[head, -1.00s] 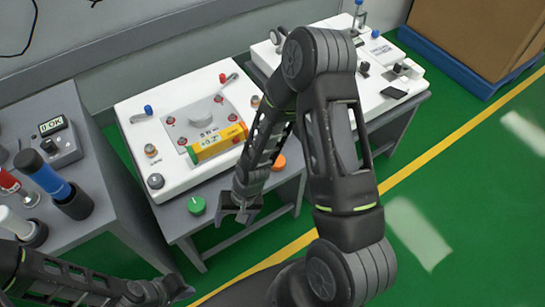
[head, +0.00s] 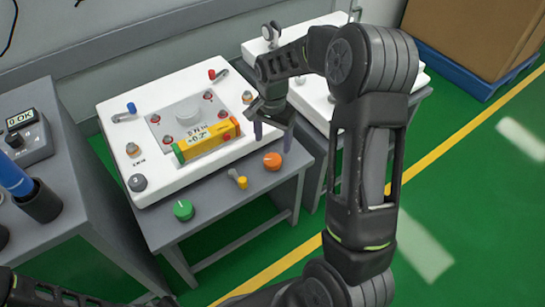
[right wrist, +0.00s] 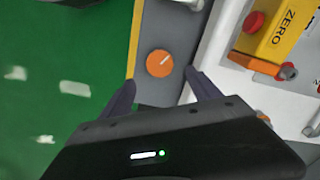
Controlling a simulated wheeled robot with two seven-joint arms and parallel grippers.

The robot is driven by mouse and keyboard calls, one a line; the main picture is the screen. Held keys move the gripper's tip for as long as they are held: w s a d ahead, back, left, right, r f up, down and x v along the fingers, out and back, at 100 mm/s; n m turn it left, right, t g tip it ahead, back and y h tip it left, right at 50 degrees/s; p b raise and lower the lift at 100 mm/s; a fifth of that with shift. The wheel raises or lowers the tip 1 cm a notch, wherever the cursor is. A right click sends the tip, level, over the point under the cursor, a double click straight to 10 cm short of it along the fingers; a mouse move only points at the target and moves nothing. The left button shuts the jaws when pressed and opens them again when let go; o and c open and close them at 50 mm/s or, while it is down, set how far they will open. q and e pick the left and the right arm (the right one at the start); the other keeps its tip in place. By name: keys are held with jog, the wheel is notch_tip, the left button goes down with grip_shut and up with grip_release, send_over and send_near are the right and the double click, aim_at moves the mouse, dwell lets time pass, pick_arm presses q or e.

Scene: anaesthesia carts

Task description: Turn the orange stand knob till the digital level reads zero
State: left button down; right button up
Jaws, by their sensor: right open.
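The orange knob (head: 272,161) sits on the grey bench's front ledge, at its right end. In the right wrist view the orange knob (right wrist: 160,63) shows a pale pointer line slanting up and right. My right gripper (head: 273,138) is open and empty, fingers pointing down above the knob, apart from it. In the wrist view its fingertips (right wrist: 161,88) frame the near side of the knob. The yellow digital level (head: 208,143) lies on the white plate; its display is too small to read surely. Its side shows "ZERO" in the wrist view (right wrist: 283,27). My left arm shows only partly at bottom left.
A green knob (head: 183,210) and a yellow-tipped lever (head: 238,179) share the ledge with the orange knob. The white stand (head: 165,178) carries several small knobs. A grey cabinet with a gauge reading OK (head: 20,119) stands left. Green floor is free in front.

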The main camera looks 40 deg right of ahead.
aim_at(272, 158)
notch_tip(272, 158, down, 8)
jog(key=shift+r+b, duration=0.1)
jog(key=shift+b, duration=0.6)
jog(key=shift+c, duration=0.3)
jog(key=c, duration=1.3)
jog(key=shift+n, duration=0.4)
jog(key=n+p, duration=0.1)
jog(key=n, duration=0.4)
jog(key=n+p, duration=0.1)
jog(key=n, duration=0.5)
